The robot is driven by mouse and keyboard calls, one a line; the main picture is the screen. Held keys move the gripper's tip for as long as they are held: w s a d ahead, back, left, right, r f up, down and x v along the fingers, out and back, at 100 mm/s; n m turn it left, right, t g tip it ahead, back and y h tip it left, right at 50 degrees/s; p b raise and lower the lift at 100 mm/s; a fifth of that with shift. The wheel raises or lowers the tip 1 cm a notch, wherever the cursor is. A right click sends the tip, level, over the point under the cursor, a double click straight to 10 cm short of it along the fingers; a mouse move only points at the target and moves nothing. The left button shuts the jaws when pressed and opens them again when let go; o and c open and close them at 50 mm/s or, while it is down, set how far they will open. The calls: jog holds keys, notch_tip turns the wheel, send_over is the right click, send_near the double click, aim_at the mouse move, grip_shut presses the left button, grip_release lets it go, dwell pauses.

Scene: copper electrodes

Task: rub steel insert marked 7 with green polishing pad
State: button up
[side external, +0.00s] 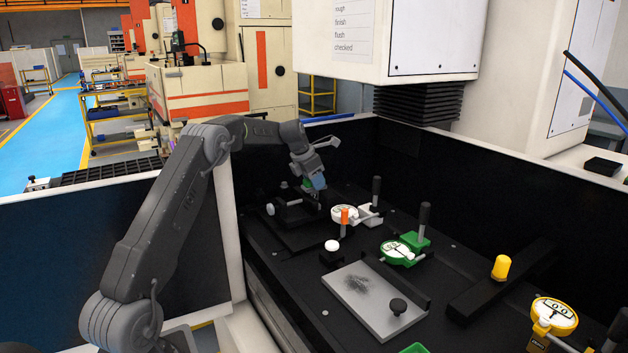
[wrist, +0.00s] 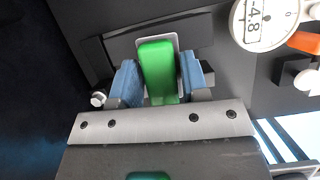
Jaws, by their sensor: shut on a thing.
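My gripper (wrist: 160,84) has its two blue-padded fingers shut on the green polishing pad (wrist: 158,70). In the side view my gripper (side external: 317,184) is at the far left of the black work surface, low over a dark fixture (side external: 290,212), with a bit of green showing beside it. In the wrist view a pale grey metal piece (wrist: 143,42) shows as a thin border behind the pad, mostly hidden by it. It may be the steel insert; no number 7 is readable. I cannot tell whether the pad touches it.
A white dial gauge (wrist: 264,22) with an orange part stands right of my gripper. A green gauge (side external: 396,251), a grey plate (side external: 372,312) with a black knob, and a yellow gauge (side external: 555,313) lie nearer the camera. Dark walls (side external: 462,180) enclose the back.

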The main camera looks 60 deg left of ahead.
jog(key=shift+s, duration=0.9)
jog(key=shift+w, duration=1.2)
jog(key=shift+s+r, duration=0.1)
jog(key=shift+s, duration=1.1)
jog(key=shift+w+f, duration=0.2)
jog(key=shift+w, duration=1)
jog(key=shift+r, duration=3.05)
